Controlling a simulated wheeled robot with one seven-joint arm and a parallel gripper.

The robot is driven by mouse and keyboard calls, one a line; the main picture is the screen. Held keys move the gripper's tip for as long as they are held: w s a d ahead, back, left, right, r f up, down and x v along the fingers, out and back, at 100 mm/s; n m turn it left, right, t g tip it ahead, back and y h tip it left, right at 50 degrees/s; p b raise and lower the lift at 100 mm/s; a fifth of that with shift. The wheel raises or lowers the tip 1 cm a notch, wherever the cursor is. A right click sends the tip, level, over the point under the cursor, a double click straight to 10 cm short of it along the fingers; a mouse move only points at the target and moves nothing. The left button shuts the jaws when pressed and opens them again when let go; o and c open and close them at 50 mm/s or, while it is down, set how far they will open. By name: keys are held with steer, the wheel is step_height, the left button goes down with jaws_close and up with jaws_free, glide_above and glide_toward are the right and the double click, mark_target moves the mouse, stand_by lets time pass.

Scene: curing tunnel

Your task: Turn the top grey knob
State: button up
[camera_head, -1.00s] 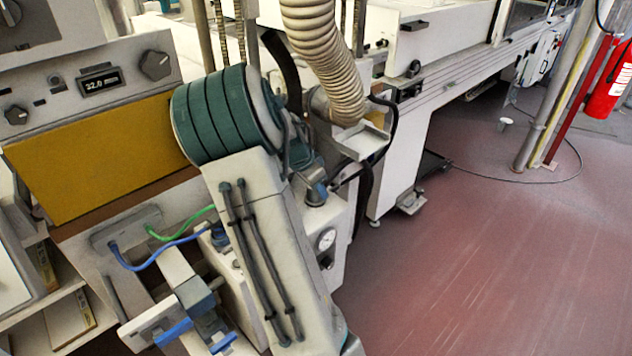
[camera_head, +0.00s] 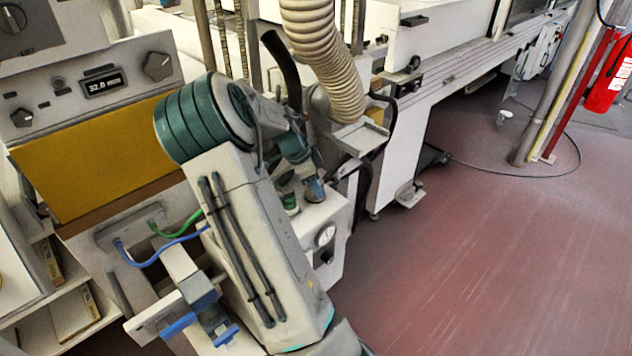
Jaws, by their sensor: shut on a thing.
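My arm rises from the lower middle and bends at its teal elbow. Its wrist and my gripper (camera_head: 305,172) are small and partly hidden beyond it, low over a white box with a round gauge (camera_head: 325,235). My gripper is shut on a small grey knob-like part (camera_head: 314,190) on top of this box; the exact finger contact is hard to see. A green part (camera_head: 290,203) stands just left of it. On the panel at left, apart from my gripper, are a grey knob (camera_head: 158,66) right of the display and a lower grey knob (camera_head: 22,117).
A ribbed cream hose (camera_head: 322,60) hangs just behind my wrist. A red extinguisher (camera_head: 608,80) hangs at far right. The red floor (camera_head: 480,260) at right is clear.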

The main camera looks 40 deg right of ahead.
steer(key=o, duration=1)
steer(key=shift+c, duration=0.2)
